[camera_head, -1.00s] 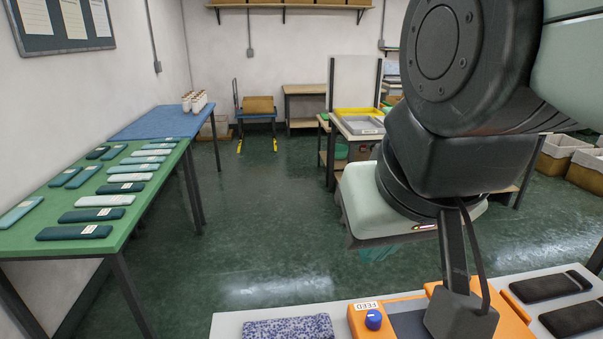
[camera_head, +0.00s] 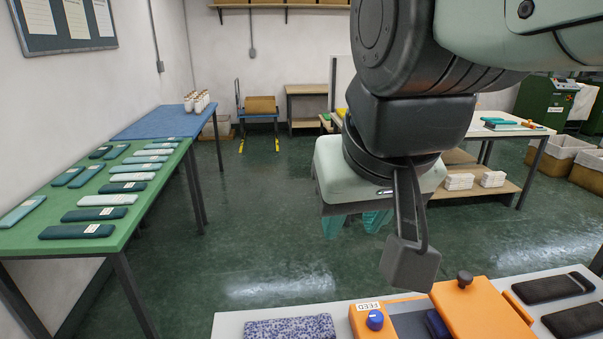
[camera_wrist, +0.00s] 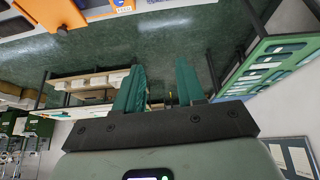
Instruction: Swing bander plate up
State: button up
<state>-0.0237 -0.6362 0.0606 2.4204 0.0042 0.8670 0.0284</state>
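The orange bander (camera_head: 362,322) stands on the light bench at the bottom of the head view, with a FEED label and a blue knob (camera_head: 375,320). Its orange plate (camera_head: 490,312) lies at the right and looks roughly flat, with a black knob (camera_head: 464,279) on top. A dark blue piece (camera_head: 437,325) shows beside the plate's left edge. The plate (camera_wrist: 60,12) and its knob (camera_wrist: 62,31) also show at the wrist view's top left. My gripper (camera_head: 357,224) is beyond the bander, apart from it. Its teal fingers (camera_wrist: 160,75) are spread and empty.
A speckled blue piece (camera_head: 290,329) lies left of the bander, and dark pieces (camera_head: 545,288) lie right of it. A green table (camera_head: 150,205) with several labelled knit pieces stands at the left. Open floor (camera_head: 260,240) lies beyond the bench.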

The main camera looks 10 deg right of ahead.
jog(key=shift+o, duration=1.2)
jog(key=w+a, duration=0.1)
jog(key=w, duration=0.1)
jog(key=w+a, duration=0.1)
jog(key=shift+w+r, duration=0.2)
jog(key=shift+w, duration=0.15)
jog(key=shift+o, duration=0.8)
jog(key=w+d+f+g, duration=0.1)
jog(key=w+d, duration=0.2)
jog(key=w, duration=0.3)
jog(key=shift+w+d+h, duration=0.2)
jog(key=shift+h, duration=0.1)
jog(key=w+d+f+g, duration=0.1)
jog(key=w+d+f, duration=0.2)
jog(key=w+d, duration=0.3)
jog(key=g, duration=0.4)
send_near(466, 275)
jog(key=shift+a+f+m, duration=0.1)
jog(key=shift+a+m, duration=0.1)
jog(key=shift+m, duration=0.1)
jog(key=f, duration=1.1)
jog(key=shift+s+d, duration=0.15)
jog(key=shift+d, duration=0.25)
